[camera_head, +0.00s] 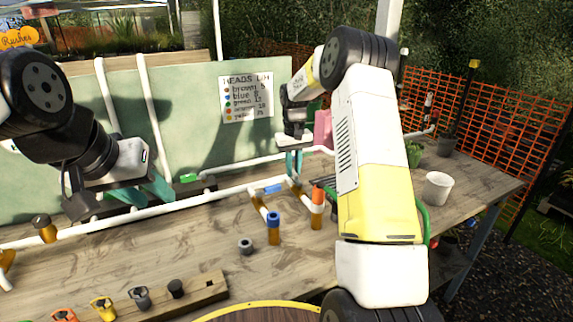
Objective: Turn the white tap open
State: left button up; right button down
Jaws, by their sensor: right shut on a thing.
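My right gripper (293,172) reaches down from the upper middle. Its teal fingers are close together at the white pipework (232,191), shut on a small part there that looks like the white tap. The fingers mostly hide that part, and I cannot tell how far it is turned. My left gripper (146,196) hangs at the left above the bench, near the pipe. Its teal fingers are spread apart with nothing seen between them. A blue handle (272,188) and a green handle (188,178) sit on the white pipes.
Brown outlets with blue (273,225) and orange-white (317,205) tops stand below the pipe. A grey ring (245,246) lies on the bench. A wooden block (212,288) holds coloured caps at front left. A white pot (437,189) stands at right, with bare bench around it.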

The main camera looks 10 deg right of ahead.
jog(key=shift+a+r+n, duration=0.1)
jog(key=shift+a+n, duration=0.1)
jog(key=shift+n, duration=0.3)
jog(key=c, duration=1.4)
grip_release()
jog(key=shift+o, duration=0.2)
jog(key=shift+r, duration=3.85)
